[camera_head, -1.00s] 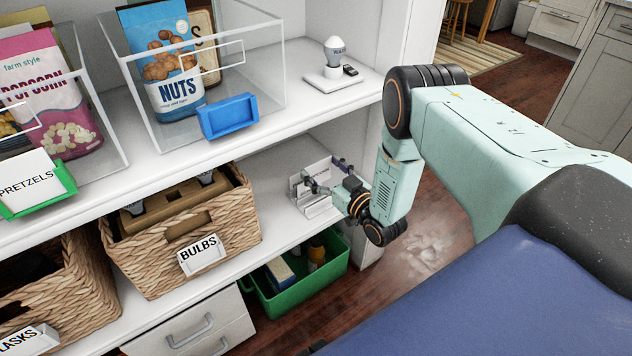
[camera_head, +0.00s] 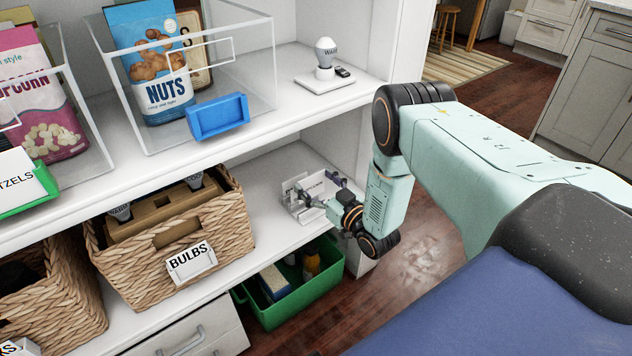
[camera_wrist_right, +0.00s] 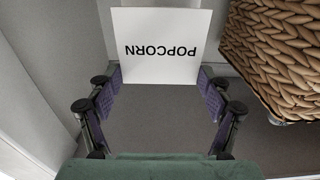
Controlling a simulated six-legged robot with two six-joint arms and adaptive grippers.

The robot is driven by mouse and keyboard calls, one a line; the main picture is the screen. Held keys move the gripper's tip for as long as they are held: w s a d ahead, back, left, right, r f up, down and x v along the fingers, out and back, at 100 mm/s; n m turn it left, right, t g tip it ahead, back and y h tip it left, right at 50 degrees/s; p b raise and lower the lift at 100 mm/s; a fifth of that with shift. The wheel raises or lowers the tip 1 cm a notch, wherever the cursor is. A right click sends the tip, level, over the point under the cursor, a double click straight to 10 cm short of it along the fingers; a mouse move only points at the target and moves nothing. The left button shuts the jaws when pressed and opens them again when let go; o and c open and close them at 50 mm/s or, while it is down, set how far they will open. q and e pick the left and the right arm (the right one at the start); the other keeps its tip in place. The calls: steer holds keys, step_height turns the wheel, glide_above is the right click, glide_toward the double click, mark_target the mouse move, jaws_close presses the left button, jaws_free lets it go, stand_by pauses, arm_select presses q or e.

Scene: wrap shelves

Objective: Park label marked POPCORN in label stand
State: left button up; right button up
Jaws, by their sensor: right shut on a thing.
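The POPCORN label (camera_wrist_right: 160,62) is a white card with black print, upside down in the right wrist view. My right gripper (camera_wrist_right: 160,82) is shut on it, with a purple finger pad at each side edge. In the head view the right gripper (camera_head: 322,192) holds the label (camera_head: 316,187) at the small white label stand (camera_head: 292,186) on the middle shelf. The fingers partly hide the stand, and I cannot tell whether the card is seated in it. My left gripper is not in view.
A wicker basket marked BULBS (camera_head: 225,231) stands left of the stand. A green bin (camera_head: 290,312) is below. Above are a clear bin (camera_head: 255,85) with a blue empty label holder (camera_head: 218,117) and a bulb on a white base (camera_head: 325,83). Bare shelf lies between basket and stand.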

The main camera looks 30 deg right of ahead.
steer(key=shift+f+b, duration=0.85)
steer(key=shift+f, duration=0.4)
steer(key=shift+f+b, duration=1.45)
steer(key=shift+f, duration=0.35)
stand_by(0.7)
steer(key=o, duration=0.7)
steer(key=shift+s, duration=0.1)
steer(key=s, duration=1.1)
steer(key=shift+s+d, duration=0.4)
steer(key=shift+d, duration=0.05)
steer(key=shift+w, duration=0.1)
